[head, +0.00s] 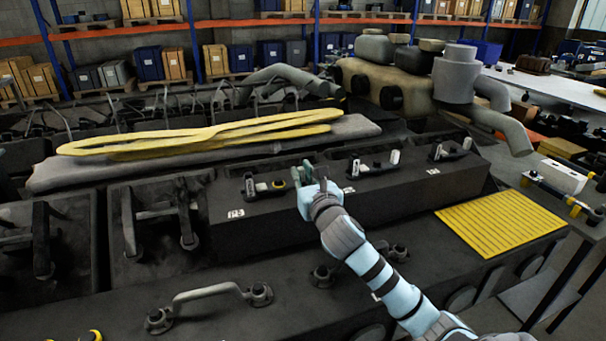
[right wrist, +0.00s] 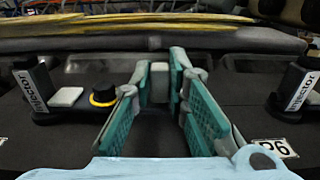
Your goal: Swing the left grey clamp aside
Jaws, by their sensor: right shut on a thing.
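The left grey clamp is a low dark bar beside the left injector (head: 249,186), with a pale pad (head: 262,187) and a yellow-ringed black pivot (head: 280,184). In the right wrist view the pad (right wrist: 67,97) lies close to the injector (right wrist: 35,90), left of the pivot (right wrist: 103,95). My right gripper (head: 307,175) is at the clamp's right end. In the right wrist view its green-padded fingers (right wrist: 161,85) stand on both sides of a small grey upright block (right wrist: 159,82), shut on it. The fingers hide part of the bar. My left gripper is not in view.
The middle injector (head: 354,167) and right injector (head: 438,152) stand farther along the dark block, each with a similar clamp. A yellow sling (head: 200,138) lies on a grey slab behind. A handle (head: 207,294) stands in front, and a yellow grid mat (head: 505,222) lies at right.

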